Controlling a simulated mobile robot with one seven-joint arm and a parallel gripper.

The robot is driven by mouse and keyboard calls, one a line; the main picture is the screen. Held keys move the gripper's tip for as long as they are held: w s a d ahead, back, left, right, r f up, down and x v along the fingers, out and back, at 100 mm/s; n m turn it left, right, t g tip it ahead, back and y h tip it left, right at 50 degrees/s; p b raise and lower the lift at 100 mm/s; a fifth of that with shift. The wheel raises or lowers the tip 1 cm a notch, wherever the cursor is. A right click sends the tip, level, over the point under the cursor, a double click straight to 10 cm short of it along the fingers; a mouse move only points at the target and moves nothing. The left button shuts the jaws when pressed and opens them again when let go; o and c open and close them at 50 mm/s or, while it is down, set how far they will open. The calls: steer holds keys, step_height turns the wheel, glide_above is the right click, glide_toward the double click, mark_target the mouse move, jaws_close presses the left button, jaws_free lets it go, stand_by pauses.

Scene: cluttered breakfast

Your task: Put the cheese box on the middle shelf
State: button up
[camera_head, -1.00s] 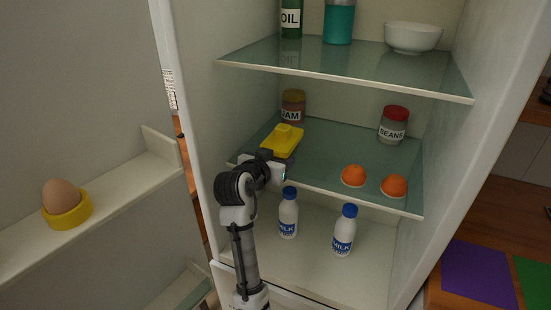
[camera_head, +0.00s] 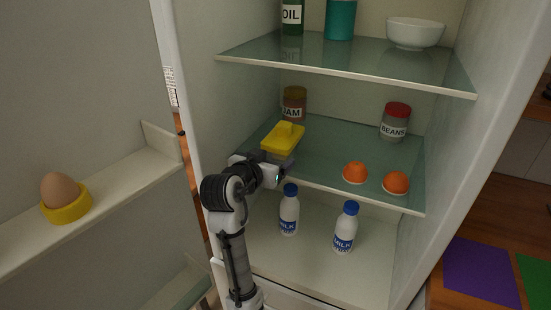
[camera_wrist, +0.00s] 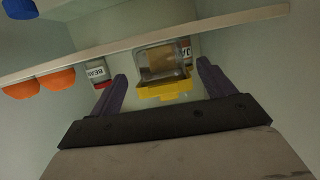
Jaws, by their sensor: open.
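The cheese box (camera_head: 279,154) has a yellow lid and a clear body. In the head view it is at the left front of the middle shelf (camera_head: 330,150), upright, and appears to rest there. In the wrist view, which is upside down, the cheese box (camera_wrist: 165,65) shows close to the shelf's front edge, with a yellowish block inside. My gripper (camera_head: 275,172) is just in front of the box. In the wrist view my gripper's fingers (camera_wrist: 163,88) are spread wide on either side of the box, with gaps to it.
A jam jar (camera_head: 294,104) stands behind the box. A beans jar (camera_head: 394,123) and two orange halves (camera_head: 355,172) are farther right on that shelf. Two milk bottles (camera_head: 289,210) stand below. The top shelf (camera_head: 340,62) is overhead. An egg in a yellow cup (camera_head: 66,207) is on the door.

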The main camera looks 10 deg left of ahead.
steer(key=v, duration=0.7)
steer(key=shift+s+b, duration=0.4)
steer(key=shift+b, duration=0.05)
steer(key=shift+r, duration=0.1)
